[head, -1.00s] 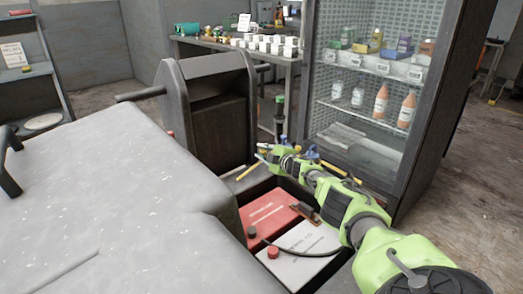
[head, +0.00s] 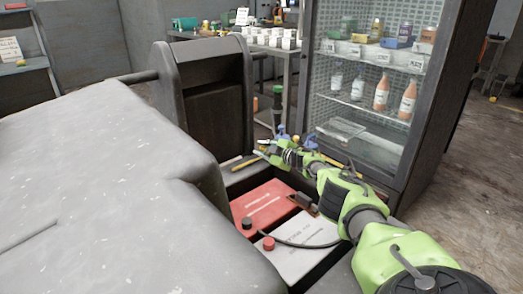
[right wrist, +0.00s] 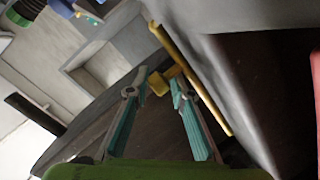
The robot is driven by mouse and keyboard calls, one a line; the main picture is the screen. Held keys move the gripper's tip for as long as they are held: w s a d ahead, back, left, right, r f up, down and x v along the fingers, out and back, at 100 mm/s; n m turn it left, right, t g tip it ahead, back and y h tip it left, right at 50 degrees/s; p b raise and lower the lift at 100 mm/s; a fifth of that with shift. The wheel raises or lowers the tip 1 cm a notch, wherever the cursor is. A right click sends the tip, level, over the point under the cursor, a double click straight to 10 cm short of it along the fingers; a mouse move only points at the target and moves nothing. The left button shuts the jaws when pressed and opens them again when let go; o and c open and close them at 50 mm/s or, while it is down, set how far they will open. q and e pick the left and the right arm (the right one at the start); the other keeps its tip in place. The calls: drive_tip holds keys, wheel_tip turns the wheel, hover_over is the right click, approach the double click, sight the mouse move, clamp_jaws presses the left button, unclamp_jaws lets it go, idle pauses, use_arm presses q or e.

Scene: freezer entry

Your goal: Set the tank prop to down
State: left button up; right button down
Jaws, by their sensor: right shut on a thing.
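The tank prop appears to be a yellow rod (right wrist: 190,75) with a short yellow end piece. In the head view a yellow piece (head: 246,163) shows low beside my right gripper, at the far edge of the open bay. My right gripper (right wrist: 158,84) has its two teal fingers closed in on the yellow end piece, which sits between the fingertips. In the head view the right gripper (head: 262,148) reaches over the far side of the bay, and its grip is too small to make out there. My left gripper is not in view.
A large grey tank-like body (head: 90,190) fills the left. A red battery (head: 262,203) and a white one (head: 300,250) sit in the bay below my right arm. A glass-door cabinet (head: 375,100) stands behind, with a table (head: 285,50) at the back.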

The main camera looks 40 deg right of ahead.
drive_tip(key=shift+s+d+f+h, duration=0.2)
drive_tip(key=shift+s+d+h, duration=0.15)
drive_tip(key=shift+d, duration=0.2)
drive_tip(key=c, duration=1.8)
unclamp_jaws()
drive_tip(key=shift+c, duration=0.2)
drive_tip(key=shift+f, duration=0.15)
drive_tip(key=shift+a, duration=0.1)
drive_tip(key=shift+s+f, duration=0.1)
drive_tip(key=shift+s, duration=0.15)
drive_tip(key=r+v, duration=0.1)
drive_tip(key=v, duration=1)
drive_tip(key=shift+a, duration=0.15)
drive_tip(key=shift+r, duration=0.2)
